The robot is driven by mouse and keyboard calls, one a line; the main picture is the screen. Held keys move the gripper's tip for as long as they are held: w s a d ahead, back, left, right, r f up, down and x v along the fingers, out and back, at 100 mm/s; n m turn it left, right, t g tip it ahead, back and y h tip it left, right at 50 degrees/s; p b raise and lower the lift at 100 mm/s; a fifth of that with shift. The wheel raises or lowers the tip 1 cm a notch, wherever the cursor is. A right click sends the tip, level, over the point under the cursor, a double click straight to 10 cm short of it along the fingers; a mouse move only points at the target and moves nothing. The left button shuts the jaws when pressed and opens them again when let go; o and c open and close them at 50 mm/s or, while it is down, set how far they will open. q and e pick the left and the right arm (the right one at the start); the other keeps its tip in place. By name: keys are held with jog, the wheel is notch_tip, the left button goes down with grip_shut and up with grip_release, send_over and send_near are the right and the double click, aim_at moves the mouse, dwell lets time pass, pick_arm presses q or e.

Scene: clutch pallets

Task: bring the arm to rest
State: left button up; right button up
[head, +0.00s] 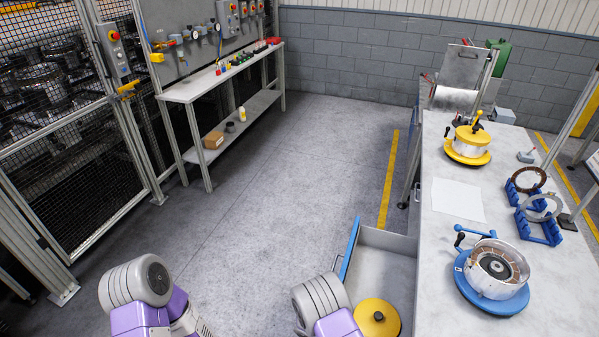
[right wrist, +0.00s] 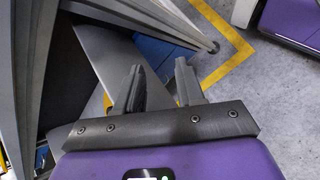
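My left arm (head: 140,290) and my right arm (head: 325,308) show at the bottom edge of the head view, with purple and grey links. Both arms are bent, and their hands are outside that view. In the right wrist view my right gripper (right wrist: 158,72) has its two dark fingers apart with nothing between them. My left gripper does not show in either view.
Right of my right arm, an open drawer (head: 383,262) holds a yellow disc (head: 377,318). The workbench (head: 440,290) carries a blue-based clutch (head: 497,268), a yellow-based one (head: 467,145) and blue ring stands (head: 537,225). A side bench (head: 195,92) stands left. The middle floor is clear.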

pick_arm(q)
notch_tip(320, 180, down, 16)
jog(key=b, duration=1.3)
jog(key=shift+s+r+b, duration=0.15)
jog(key=shift+r+b, duration=0.1)
jog(key=shift+b, duration=0.1)
pick_arm(e)
jog(key=s+a+f+m+t+y, duration=0.1)
jog(key=s+a+f+m+y, duration=0.2)
jog(key=s+f+m+y, duration=0.1)
jog(key=s+a+f+m+t+y, duration=0.2)
jog(key=s+a+f+m+y, duration=0.1)
jog(key=f+y, duration=0.5)
jog(key=s+m, duration=0.1)
jog(key=s, duration=0.1)
jog(key=shift+s+a+y, duration=0.35)
jog(key=shift+y, duration=0.05)
jog(key=shift+f+m, duration=0.1)
jog(key=shift+m, duration=0.2)
